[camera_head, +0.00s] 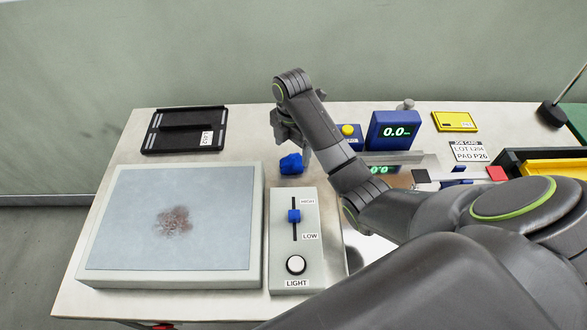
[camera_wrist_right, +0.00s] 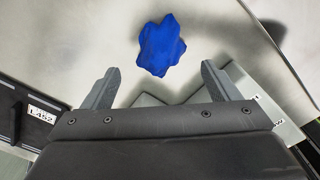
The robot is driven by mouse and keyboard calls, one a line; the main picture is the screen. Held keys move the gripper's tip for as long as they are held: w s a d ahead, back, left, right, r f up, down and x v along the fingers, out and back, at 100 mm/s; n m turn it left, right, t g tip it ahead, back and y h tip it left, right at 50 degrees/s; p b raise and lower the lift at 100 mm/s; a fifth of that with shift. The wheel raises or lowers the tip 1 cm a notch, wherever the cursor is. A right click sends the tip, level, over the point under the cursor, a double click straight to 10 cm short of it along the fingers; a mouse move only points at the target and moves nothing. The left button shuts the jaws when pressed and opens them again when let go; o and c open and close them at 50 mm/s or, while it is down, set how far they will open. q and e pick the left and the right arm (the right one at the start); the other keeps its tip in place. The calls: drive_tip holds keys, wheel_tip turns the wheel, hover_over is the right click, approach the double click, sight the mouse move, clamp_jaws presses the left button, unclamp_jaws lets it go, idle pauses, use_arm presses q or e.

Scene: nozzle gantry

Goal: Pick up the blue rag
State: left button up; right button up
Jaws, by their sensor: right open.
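The blue rag (camera_head: 291,163) lies crumpled on the pale table, just behind the grey light control box. It also shows in the right wrist view (camera_wrist_right: 161,45), at the top middle. My right gripper (camera_head: 290,140) is above and close to the rag in the head view. In the right wrist view its two fingers (camera_wrist_right: 160,84) are spread apart with nothing between them, and the rag lies beyond the fingertips. My left gripper is in neither view.
A grey panel (camera_head: 120,230) with a brownish stain lies at front left. The light control box (camera_head: 281,255) stands right of it. A black L-marked tray (camera_head: 165,130) is at back left. A blue 0.0 display (camera_head: 393,130) and a yellow-buttoned blue box (camera_head: 348,143) stand right of the gripper.

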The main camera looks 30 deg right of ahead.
sight(293, 156)
drive_tip(key=shift+f+b, duration=0.75)
drive_tip(key=shift+f, duration=0.2)
drive_tip(key=shift+d+f+b, duration=0.25)
drive_tip(key=shift+f+b, duration=0.6)
drive_tip(key=shift+f, duration=0.35)
drive_tip(key=shift+f+p, duration=0.3)
drive_tip(key=shift+p, duration=0.2)
drive_tip(key=shift+f, duration=0.45)
drive_tip(key=c, duration=1)
